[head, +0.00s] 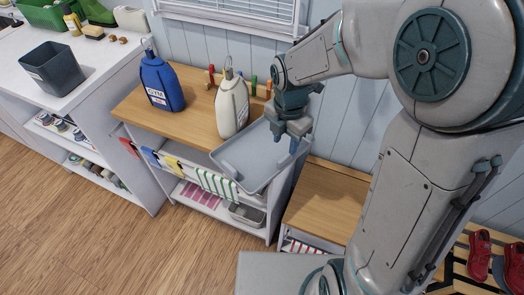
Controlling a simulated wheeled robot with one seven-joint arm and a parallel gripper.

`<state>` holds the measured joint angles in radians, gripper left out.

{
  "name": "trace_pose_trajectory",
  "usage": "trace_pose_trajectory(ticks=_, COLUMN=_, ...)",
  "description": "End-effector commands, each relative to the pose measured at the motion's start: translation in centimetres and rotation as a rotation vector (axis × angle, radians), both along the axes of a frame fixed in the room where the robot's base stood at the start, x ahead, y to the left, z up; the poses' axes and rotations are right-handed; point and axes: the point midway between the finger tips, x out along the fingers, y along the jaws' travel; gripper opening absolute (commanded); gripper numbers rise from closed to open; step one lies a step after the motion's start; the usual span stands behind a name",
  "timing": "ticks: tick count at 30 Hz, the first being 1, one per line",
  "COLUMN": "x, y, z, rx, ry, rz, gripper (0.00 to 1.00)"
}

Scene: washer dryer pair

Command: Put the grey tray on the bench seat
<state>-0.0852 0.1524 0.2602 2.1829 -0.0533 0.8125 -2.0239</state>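The grey tray (240,165) is a shallow rectangle at the right end of a wooden-topped cabinet (135,105). It looks tilted, with its near end out past the cabinet's front edge. Whether it rests on the cabinet or hangs clear is unclear. My gripper (286,141) points down at the tray's far right side, its blue fingertips over or at the rim. I cannot tell whether they grip it. A lower wooden surface (325,195), which looks like the bench seat, stands right of the cabinet. Its visible part is bare; my arm hides its right side.
Red shoes (480,252) sit at the lower right. A dark bin (52,70) stands on the left counter.

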Motion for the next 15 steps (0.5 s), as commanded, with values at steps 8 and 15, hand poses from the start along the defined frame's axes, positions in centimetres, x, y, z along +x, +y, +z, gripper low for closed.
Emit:
trace_pose_trajectory(ticks=8, x=-0.1, y=0.0, z=-3.5, rx=-0.001, ry=0.001, rz=0.000, gripper=0.40)
trace_pose_trajectory(ticks=15, x=-0.3, y=0.2, z=-6.2, rx=-0.002, ry=0.004, rz=0.001, gripper=0.40)
